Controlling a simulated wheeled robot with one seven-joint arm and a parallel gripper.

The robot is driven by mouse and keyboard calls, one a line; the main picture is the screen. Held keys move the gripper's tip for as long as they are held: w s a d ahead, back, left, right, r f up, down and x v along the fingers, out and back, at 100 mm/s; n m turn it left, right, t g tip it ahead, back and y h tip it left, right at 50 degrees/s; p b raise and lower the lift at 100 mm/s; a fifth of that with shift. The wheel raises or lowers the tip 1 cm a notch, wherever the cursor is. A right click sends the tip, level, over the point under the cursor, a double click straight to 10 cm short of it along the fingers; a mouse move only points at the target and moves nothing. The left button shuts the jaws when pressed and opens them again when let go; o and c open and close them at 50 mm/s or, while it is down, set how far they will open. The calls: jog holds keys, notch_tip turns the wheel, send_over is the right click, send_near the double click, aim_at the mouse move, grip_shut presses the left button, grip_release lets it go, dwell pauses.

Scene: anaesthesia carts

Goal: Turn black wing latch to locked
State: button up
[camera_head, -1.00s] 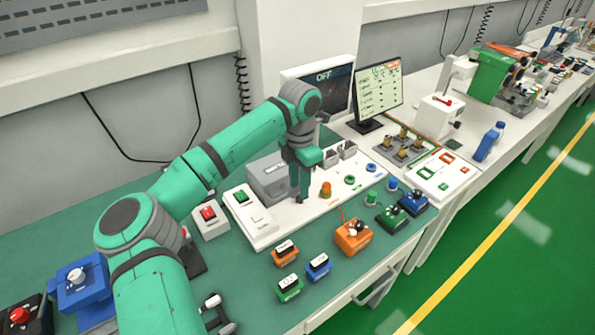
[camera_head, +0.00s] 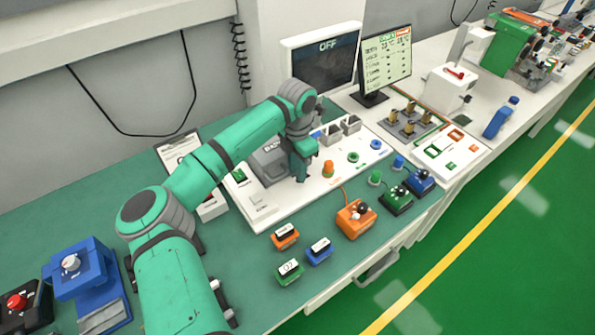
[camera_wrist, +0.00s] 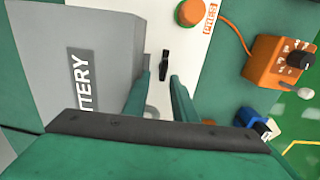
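The black wing latch (camera_wrist: 165,66) shows in the wrist view as a small dark bar on the white panel, lying roughly along the fingers' direction. My gripper (camera_wrist: 163,82) is open, with one green finger on each side of the line to the latch and a gap between them. The fingertips appear close to the latch; I cannot tell whether they touch it. The grey battery box (camera_wrist: 75,50) is just left of the latch. In the head view my gripper (camera_head: 301,176) points down over the panel beside the box (camera_head: 267,164) and hides the latch.
The white panel (camera_head: 260,208) carries an orange knob (camera_head: 328,168) right of my gripper. An orange control box (camera_head: 355,217) with a cable stands in front, near small labelled blocks. A screen reading OFF (camera_head: 325,68) stands behind. The green bench top in front is partly clear.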

jog(key=shift+f, duration=0.4)
jog(key=shift+d+f, duration=0.3)
jog(key=shift+d, duration=0.1)
jog(key=shift+s, duration=0.1)
grip_shut()
jog(key=shift+a, duration=0.1)
